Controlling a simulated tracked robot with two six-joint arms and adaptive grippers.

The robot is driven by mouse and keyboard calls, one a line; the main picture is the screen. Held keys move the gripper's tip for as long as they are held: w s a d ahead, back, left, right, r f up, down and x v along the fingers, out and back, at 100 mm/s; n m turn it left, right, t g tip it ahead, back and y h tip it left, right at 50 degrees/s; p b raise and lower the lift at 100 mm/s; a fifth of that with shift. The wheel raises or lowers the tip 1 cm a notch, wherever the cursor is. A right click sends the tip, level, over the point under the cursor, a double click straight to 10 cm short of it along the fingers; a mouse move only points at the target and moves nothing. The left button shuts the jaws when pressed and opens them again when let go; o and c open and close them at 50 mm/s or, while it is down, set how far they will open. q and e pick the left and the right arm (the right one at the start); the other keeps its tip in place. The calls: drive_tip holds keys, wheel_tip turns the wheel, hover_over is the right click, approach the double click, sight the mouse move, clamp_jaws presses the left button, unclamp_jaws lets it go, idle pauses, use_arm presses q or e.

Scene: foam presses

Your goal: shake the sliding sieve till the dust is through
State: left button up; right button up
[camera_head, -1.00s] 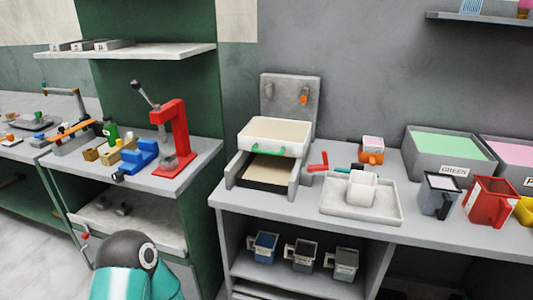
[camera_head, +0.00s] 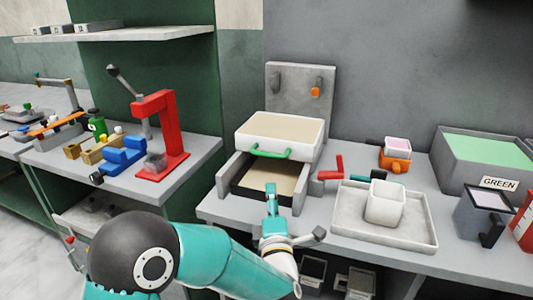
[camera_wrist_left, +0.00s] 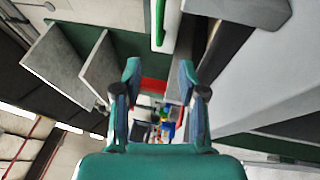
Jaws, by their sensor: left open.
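The sliding sieve (camera_head: 281,127) is a cream box with a green handle (camera_head: 270,153) on its front. It sits on a grey frame (camera_head: 226,182) above an open space, where a tan surface (camera_head: 266,177) with a dark front edge shows. My left gripper (camera_head: 271,190) is in front of the frame, below the handle and apart from it. In the left wrist view its two fingers (camera_wrist_left: 160,70) are spread with nothing between them. The green handle also shows there (camera_wrist_left: 159,22), beyond the fingertips. Dust inside the sieve cannot be made out clearly. My right gripper is not in view.
A white tray (camera_head: 350,235) with a white cup (camera_head: 385,203) stands right of the frame, beside a red-handled thing (camera_head: 331,170). A grey bin labelled GREEN (camera_head: 465,175) is farther right. A red press (camera_head: 165,135) stands on the left bench.

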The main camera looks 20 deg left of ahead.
sight(266, 155)
use_arm(q)
drive_tip(key=shift+w+a+r, duration=0.2)
drive_tip(key=shift+w+a, duration=0.05)
drive_tip(key=shift+w, duration=0.2)
drive_tip(key=p+x, duration=0.2)
drive_tip(key=x, duration=0.5)
drive_tip(key=p+x, duration=0.1)
drive_tip(key=x, duration=0.7)
drive_tip(key=shift+w+a+f+p, duration=0.1)
drive_tip(key=shift+a+p, duration=0.2)
drive_tip(key=shift+p, duration=0.1)
clamp_jaws()
